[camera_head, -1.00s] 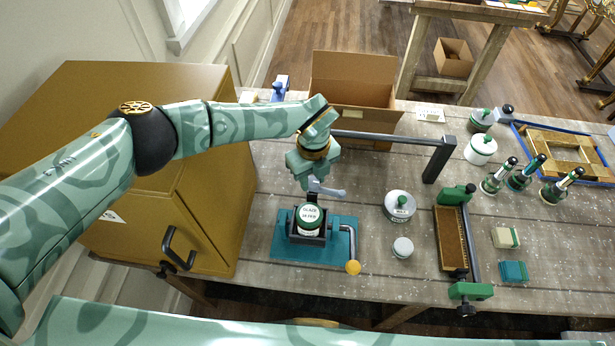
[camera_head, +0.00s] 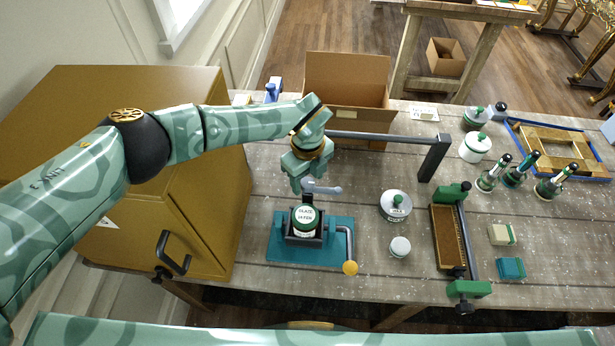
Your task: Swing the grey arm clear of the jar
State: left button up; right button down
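The jar (camera_head: 305,216), with a green lid and a white label, stands upright in a black holder on a teal base plate (camera_head: 282,254). The small grey arm (camera_head: 324,189) lies just behind the jar, pointing right, with its rounded end beyond the jar's right side. My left gripper (camera_head: 299,182) points down behind the jar, at the left end of the grey arm. Its fingers overlap in this view, so its opening and any contact with the arm are unclear. My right gripper is out of view.
A crank with a yellow knob (camera_head: 350,268) stands right of the jar. A dark bar on a post (camera_head: 434,158) runs behind the gripper, near an open cardboard box (camera_head: 346,82). A brown cabinet (camera_head: 204,217) borders the left.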

aim_at(308, 182)
pick_arm(q)
notch_tip(308, 182, up, 16)
jog(key=b, duration=0.3)
jog(key=shift+r, duration=0.15)
jog(key=shift+s, duration=0.1)
dwell(0.5)
